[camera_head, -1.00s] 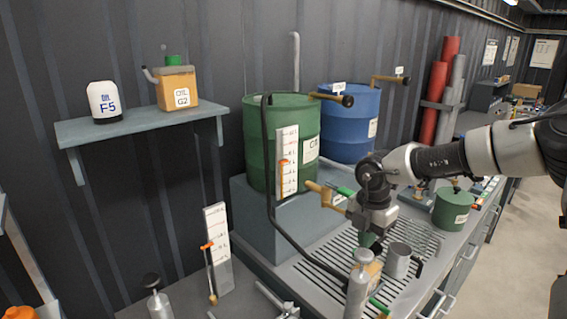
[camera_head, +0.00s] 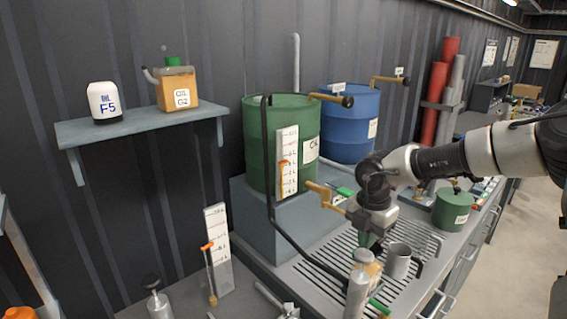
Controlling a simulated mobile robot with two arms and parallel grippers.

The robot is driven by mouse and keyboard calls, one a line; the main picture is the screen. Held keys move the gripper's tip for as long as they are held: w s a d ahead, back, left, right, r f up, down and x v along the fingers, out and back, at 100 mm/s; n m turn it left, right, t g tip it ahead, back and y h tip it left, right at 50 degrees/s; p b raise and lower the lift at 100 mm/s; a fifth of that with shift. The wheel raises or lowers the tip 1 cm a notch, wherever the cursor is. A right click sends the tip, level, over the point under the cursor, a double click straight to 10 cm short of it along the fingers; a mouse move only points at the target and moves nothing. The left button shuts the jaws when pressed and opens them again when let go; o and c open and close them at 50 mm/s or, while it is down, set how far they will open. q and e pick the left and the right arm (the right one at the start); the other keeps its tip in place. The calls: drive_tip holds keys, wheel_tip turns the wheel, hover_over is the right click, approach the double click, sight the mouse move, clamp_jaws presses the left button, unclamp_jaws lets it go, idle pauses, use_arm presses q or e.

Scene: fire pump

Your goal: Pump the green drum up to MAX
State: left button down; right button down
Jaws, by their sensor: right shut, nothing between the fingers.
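The green drum (camera_head: 258,145) stands on a grey block against the wall. A white level scale (camera_head: 292,150) with an orange marker (camera_head: 284,163) is on its front; the marker is in the lower half, and the fine print is too small to read. A brass crank with a black knob (camera_head: 347,101) sticks out from the drum's top. A brass tap with a green handle (camera_head: 344,192) is low on its right. My right gripper (camera_head: 366,243) points down over the slotted tray, in front of the tap. It is shut and empty. My left gripper is out of view.
A metal cup (camera_head: 399,262) and a silver canister (camera_head: 357,292) stand near the slotted tray (camera_head: 325,250), close to my right gripper. A bent black pipe (camera_head: 270,190) runs down before the drum. A blue drum (camera_head: 350,130) and small green can (camera_head: 452,210) stand to the right.

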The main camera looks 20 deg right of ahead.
sight(365, 254)
drive_tip(key=shift+f, duration=0.15)
idle(0.4)
drive_tip(key=shift+s+f, duration=0.1)
drive_tip(key=shift+f, duration=3.45)
drive_tip(key=shift+r+p, duration=0.6)
drive_tip(key=shift+r, duration=3.1)
drive_tip(key=shift+f, duration=0.1)
